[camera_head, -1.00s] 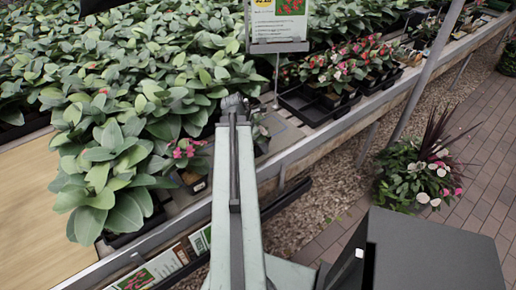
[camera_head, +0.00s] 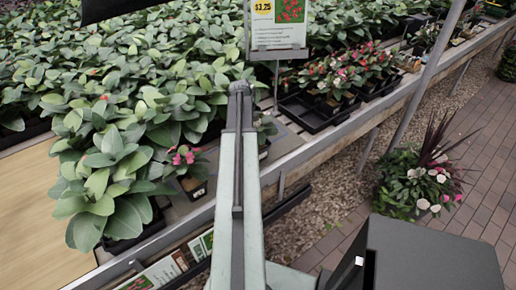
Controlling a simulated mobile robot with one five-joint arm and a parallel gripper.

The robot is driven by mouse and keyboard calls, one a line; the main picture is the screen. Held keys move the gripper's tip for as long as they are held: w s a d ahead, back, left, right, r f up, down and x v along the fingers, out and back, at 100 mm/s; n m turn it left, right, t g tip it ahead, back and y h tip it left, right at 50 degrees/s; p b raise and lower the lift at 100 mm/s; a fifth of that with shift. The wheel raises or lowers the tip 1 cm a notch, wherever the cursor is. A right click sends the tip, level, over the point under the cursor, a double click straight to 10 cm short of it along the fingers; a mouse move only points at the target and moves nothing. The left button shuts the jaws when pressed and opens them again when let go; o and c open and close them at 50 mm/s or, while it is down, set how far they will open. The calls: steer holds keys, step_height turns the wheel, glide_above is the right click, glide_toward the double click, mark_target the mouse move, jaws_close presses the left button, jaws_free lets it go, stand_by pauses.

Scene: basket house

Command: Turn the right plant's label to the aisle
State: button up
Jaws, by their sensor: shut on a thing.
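The right plant (camera_head: 265,128) is a small leafy plant in a dark pot at the bench's front edge, just right of my arm. My arm hides its left part. I cannot make out its label or which way it faces. The left plant (camera_head: 187,158) has pink flowers and stands in a dark pot (camera_head: 194,188) left of my arm; a small pale label shows low on that pot. My arm reaches out over the bench edge, and its far joint appears above the right plant. My gripper's fingers are hidden behind the arm, so their hold cannot be seen.
Dense leafy plants fill the bench behind. A price sign (camera_head: 278,24) stands at the back, and a black tray (camera_head: 312,115) lies to the right. A slanted post (camera_head: 425,85) rises at the bench edge. The brick aisle (camera_head: 480,215) has a flowering planter (camera_head: 420,185).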

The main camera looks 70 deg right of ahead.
steer(key=shift+f, duration=0.25)
stand_by(0.3)
steer(key=o, duration=1.7)
steer(key=p+v, duration=0.6)
steer(key=v, duration=0.1)
steer(key=shift+s+r, duration=0.15)
steer(key=shift+r, duration=0.05)
steer(key=shift+w+d+r+p, duration=0.2)
steer(key=shift+r+p, duration=0.15)
steer(key=shift+p, duration=0.15)
steer(key=shift+f, duration=0.1)
